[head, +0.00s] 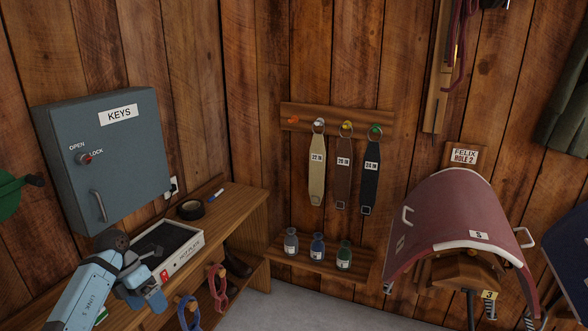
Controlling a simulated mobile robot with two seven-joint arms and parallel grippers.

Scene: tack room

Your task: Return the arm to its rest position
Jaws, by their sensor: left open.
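My left arm comes in from the lower left, light blue, with its dark round joint near the front of the bench. My left gripper (146,290) is low in the picture, in front of the shallow box on the bench. It is open, and I see nothing held in it. Its fingertips are small and partly hidden by my own arm. My right gripper is not in view.
A grey key cabinet (140,160) hangs shut just above my arm. The wooden bench (236,212) holds a pale box with a dark top (187,255), black tape (190,210) and a blue-and-white marker (216,194).

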